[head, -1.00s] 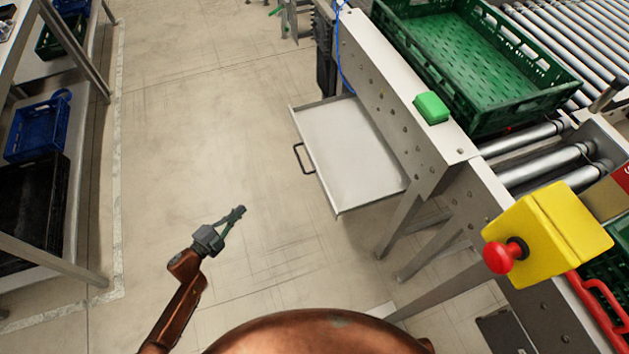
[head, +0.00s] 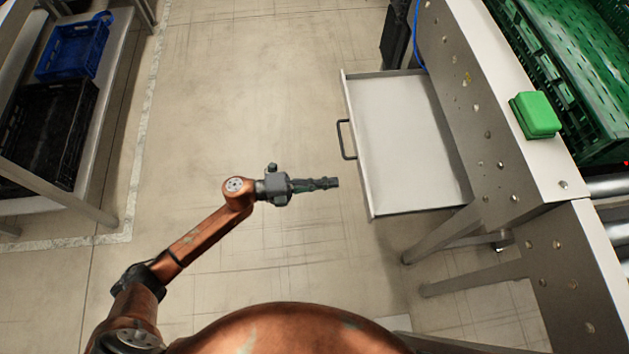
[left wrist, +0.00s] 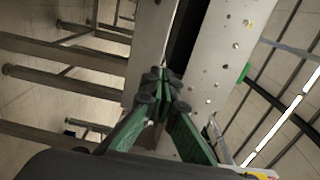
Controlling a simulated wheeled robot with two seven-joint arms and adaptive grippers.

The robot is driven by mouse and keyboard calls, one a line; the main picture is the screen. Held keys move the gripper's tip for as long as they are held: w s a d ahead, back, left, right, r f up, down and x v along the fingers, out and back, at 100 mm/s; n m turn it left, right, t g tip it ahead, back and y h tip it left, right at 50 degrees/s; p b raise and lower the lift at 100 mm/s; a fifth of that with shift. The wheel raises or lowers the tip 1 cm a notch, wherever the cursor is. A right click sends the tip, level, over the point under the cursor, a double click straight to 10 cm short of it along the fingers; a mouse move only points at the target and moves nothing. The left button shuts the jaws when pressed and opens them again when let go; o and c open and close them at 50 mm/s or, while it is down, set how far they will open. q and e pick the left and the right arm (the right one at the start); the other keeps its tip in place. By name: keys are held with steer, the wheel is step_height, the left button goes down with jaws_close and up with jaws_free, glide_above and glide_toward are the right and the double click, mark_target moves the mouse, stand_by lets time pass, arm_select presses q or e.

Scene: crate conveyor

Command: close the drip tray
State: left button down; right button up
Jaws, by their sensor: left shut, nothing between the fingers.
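The drip tray (head: 405,140) is a shallow pale metal drawer in the head view. It is pulled out to the left from under the conveyor's side panel, and its inside looks empty. A dark bar handle (head: 346,140) is on its left front face. My left gripper (head: 333,183) is shut and empty. In the head view it appears left of the tray's front, nearer me than the handle, pointing right, with a gap in the picture. The left wrist view shows its green fingers (left wrist: 163,78) closed together. My right gripper is not in view.
The conveyor side panel (head: 490,110) and its legs (head: 440,235) stand at the right. A green button box (head: 535,114) and a green crate (head: 545,60) are on top. A shelf with a blue crate (head: 72,50) and a black crate (head: 45,125) stands at the left. The floor between is clear.

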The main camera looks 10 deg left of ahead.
mark_target(364, 179)
arm_select(q)
steer(key=b+x, duration=0.1)
steer(key=x, duration=0.5)
steer(key=shift+d, duration=0.35)
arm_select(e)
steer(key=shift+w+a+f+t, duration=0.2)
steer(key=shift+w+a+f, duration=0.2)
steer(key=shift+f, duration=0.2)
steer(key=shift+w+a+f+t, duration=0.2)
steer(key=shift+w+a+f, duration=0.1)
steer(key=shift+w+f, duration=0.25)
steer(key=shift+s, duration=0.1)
